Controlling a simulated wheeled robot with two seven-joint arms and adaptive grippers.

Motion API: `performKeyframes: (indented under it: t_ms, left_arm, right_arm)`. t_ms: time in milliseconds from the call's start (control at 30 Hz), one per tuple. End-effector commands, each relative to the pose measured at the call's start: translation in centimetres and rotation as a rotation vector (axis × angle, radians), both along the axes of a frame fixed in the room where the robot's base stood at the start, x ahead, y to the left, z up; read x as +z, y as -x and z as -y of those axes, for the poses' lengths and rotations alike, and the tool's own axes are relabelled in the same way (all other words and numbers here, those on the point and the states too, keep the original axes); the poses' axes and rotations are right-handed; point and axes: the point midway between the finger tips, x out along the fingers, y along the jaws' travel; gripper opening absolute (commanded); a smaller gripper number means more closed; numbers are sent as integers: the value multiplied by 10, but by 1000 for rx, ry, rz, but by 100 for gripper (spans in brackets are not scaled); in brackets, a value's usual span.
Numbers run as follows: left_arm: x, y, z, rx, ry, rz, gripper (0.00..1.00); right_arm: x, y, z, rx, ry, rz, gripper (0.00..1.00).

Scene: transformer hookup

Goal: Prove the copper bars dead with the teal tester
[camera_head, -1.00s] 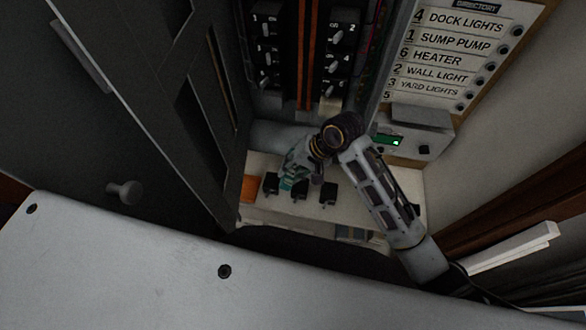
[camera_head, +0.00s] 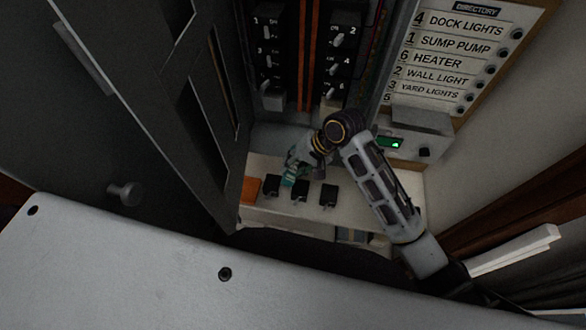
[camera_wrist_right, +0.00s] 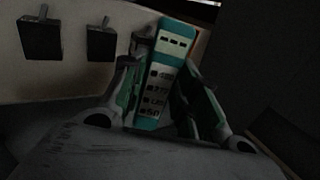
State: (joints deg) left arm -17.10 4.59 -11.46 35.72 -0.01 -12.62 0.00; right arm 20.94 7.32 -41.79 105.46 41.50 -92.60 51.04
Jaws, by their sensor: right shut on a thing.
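The teal tester (camera_wrist_right: 160,75) shows in the right wrist view, with a white label strip and dark marks; it stands between the fingers of my right gripper (camera_wrist_right: 165,100). The gripper is shut on it. In the head view my right gripper (camera_head: 297,172) is over the pale shelf below the panel, and the teal tester (camera_head: 289,180) is partly hidden by it. The copper bars (camera_head: 306,60) run up and down in the middle of the panel, above and apart from the gripper. My left gripper is not in view.
Numbered breakers (camera_head: 341,40) flank the bars. Black blocks (camera_head: 300,188) and an orange item (camera_head: 250,188) are on the shelf (camera_head: 390,225). The open dark door (camera_head: 190,110) stands close on the left. A box with a green light (camera_head: 396,145) and a directory (camera_head: 460,50) are right.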

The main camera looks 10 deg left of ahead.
Motion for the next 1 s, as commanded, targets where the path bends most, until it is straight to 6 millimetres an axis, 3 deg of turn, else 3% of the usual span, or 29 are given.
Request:
performKeyframes:
  t_ms: [1000]
  left_arm:
    - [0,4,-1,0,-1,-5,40]
  right_arm:
    - [1,-57,-3,1,-2,0,6]
